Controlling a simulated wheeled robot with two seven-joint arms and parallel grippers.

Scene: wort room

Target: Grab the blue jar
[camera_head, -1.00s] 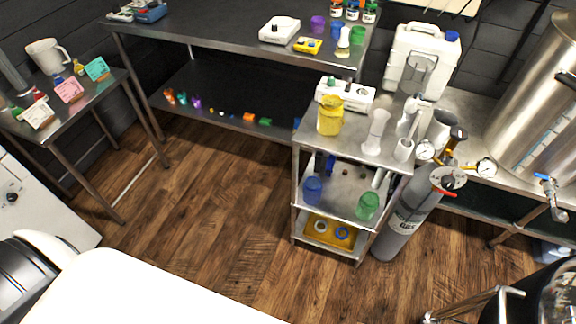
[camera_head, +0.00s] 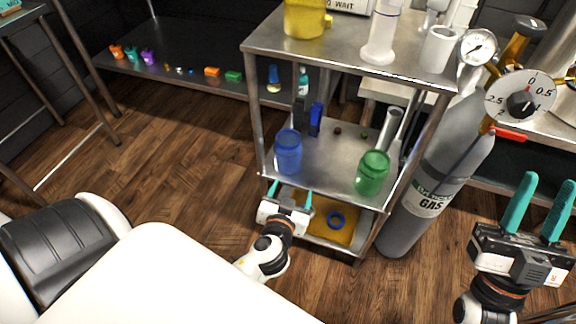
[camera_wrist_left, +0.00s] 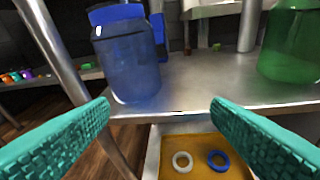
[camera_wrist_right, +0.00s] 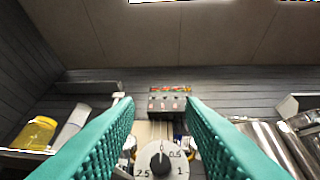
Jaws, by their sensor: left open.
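The blue jar (camera_head: 288,152) stands upright on the middle shelf of the metal cart, near its front left corner. In the left wrist view the blue jar (camera_wrist_left: 127,58) stands ahead, left of centre, beyond the fingertips. My left gripper (camera_head: 290,192) is open and empty, just in front of the cart and below the jar; its teal fingers (camera_wrist_left: 160,112) do not touch the jar. My right gripper (camera_head: 538,205) is open and empty at the far right, beside the gas cylinder, fingers pointing up; its fingers also show in the right wrist view (camera_wrist_right: 160,105).
A green jar (camera_head: 372,173) stands on the same shelf (camera_head: 330,165), right of the blue jar. A yellow tray (camera_head: 318,212) with rings sits below. The gas cylinder (camera_head: 428,185) with gauges stands right of the cart. A yellow jar (camera_head: 305,18) is on top. Floor at left is clear.

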